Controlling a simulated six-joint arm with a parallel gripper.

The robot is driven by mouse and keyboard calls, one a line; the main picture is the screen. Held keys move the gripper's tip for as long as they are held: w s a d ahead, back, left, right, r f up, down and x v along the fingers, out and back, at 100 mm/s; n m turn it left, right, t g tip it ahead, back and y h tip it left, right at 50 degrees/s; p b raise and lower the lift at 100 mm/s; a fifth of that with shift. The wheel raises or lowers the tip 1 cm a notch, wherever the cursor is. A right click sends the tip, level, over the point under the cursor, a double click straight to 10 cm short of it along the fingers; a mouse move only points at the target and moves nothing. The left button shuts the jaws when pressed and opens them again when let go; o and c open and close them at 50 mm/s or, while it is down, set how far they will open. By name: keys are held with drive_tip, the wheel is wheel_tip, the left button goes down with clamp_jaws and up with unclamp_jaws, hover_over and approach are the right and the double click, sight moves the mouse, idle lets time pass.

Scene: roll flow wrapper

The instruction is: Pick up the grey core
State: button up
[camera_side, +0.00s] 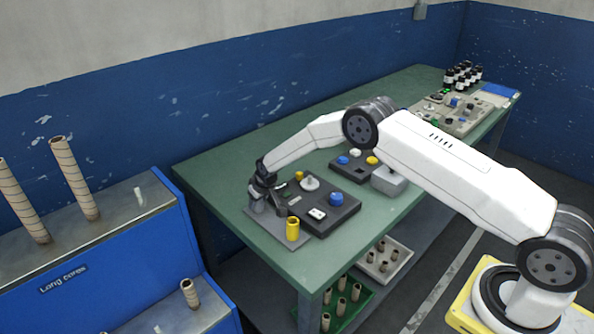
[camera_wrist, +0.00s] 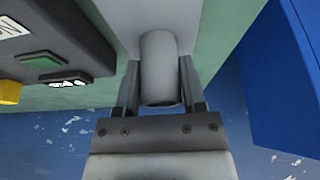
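The grey core (camera_wrist: 160,65) is a smooth upright cylinder on a grey plate (camera_side: 284,240). In the side view the grey core (camera_side: 256,206) is small and partly covered by my gripper. My gripper (camera_side: 268,199) is low over the plate's left end. The core stands on the plate, not lifted.
A yellow cylinder (camera_side: 292,228) stands on the same plate. A dark control panel (camera_side: 318,206) with knobs lies close on the right. The blue rack (camera_side: 150,255) with long cores stands left of the green bench (camera_side: 215,160). Bare bench lies behind.

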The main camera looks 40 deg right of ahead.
clamp_jaws()
drive_tip(key=shift+r, duration=0.1)
drive_tip(key=shift+r, duration=1.4)
drive_tip(key=shift+s+r, duration=0.2)
drive_tip(key=shift+r, duration=0.1)
drive_tip(key=s+r, duration=0.9)
drive_tip(key=s, duration=0.4)
drive_tip(key=shift+s+r, duration=0.2)
drive_tip(key=shift+s, duration=0.15)
drive_tip(key=shift+w+d, duration=0.1)
drive_tip(key=shift+d, duration=0.1)
